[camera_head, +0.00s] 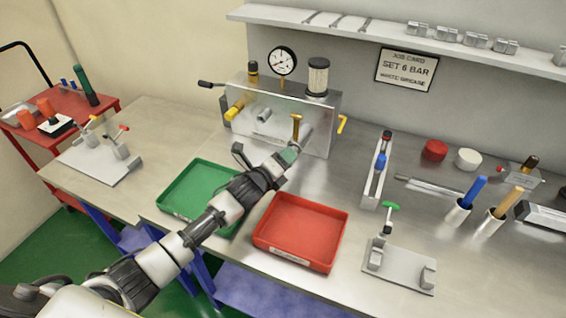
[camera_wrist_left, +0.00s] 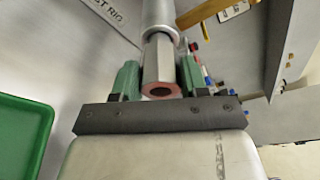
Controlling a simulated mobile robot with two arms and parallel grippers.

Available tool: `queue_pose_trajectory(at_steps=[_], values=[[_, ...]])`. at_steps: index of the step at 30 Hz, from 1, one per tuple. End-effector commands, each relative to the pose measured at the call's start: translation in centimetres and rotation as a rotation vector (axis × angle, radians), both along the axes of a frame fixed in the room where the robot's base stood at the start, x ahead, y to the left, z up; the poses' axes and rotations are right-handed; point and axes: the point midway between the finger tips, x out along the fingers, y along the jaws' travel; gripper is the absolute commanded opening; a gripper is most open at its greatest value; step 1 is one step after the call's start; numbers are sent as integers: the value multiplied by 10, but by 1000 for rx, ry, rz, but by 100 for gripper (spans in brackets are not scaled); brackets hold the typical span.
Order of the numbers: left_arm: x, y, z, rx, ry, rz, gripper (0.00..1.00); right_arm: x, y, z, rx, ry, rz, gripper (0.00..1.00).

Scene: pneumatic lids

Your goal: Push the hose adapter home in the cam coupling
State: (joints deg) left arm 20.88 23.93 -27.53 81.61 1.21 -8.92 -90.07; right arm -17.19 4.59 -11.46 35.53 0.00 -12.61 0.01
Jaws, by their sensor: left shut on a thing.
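The hose adapter (camera_wrist_left: 158,62) is a silver hexagonal piece with a reddish ring around its dark open near end. My left gripper (camera_head: 289,155) is shut on it. In the left wrist view its green fingers stand on either side of the adapter. The adapter's far end lines up with a round grey metal cylinder (camera_wrist_left: 158,14), which seems to be the cam coupling. How deep it sits there I cannot tell. A brass-coloured lever (camera_head: 296,127) stands up beside it on the front of the test rig. My gripper mostly hides the coupling in the head view. My right gripper is not in view.
The metal test rig (camera_head: 285,110) carries a gauge (camera_head: 283,61), a filter and other levers. A green tray (camera_head: 170,211) and a red tray (camera_head: 262,240) lie below my left arm. A narrow rack (camera_head: 370,200) stands to the right. Bare bench lies between rig and rack.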

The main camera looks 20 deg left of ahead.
Motion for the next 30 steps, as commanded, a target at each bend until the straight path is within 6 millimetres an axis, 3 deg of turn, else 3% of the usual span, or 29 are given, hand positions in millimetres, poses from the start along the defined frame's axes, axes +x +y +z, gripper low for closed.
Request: queue_pose_trajectory(at_steps=[20, 21, 26, 30], values=[[15, -1, 0, 1, -2, 0, 21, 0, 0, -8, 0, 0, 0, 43], [15, -1, 0, 0, -1, 0, 47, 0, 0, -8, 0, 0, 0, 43], [15, -1, 0, 0, -1, 0, 71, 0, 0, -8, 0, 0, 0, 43], [15, -1, 0, 0, -1, 0, 73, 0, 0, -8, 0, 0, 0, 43]])
